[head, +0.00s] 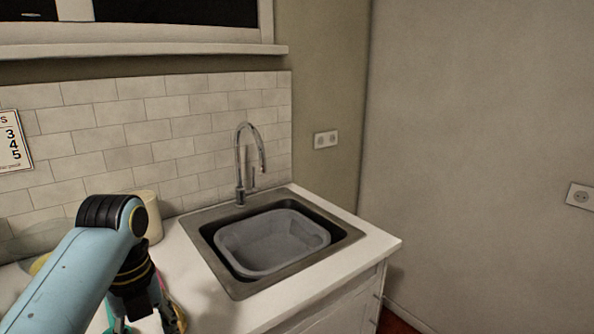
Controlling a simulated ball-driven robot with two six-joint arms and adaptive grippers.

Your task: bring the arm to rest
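My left arm comes in from the lower left, light blue with black joints, and bends down over the counter. My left gripper (150,318) is at the bottom edge of the head view, above the counter left of the sink. Its fingertips are cut off or dark, so I cannot tell whether it is open or shut, or whether it holds anything. My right arm and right gripper are not in view.
A sink (215,262) with a grey basin (272,240) in it and a tall faucet (240,165) is set in the white counter (375,242). A cream container (152,215) stands behind my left arm. Colourful items beside the arm are mostly hidden.

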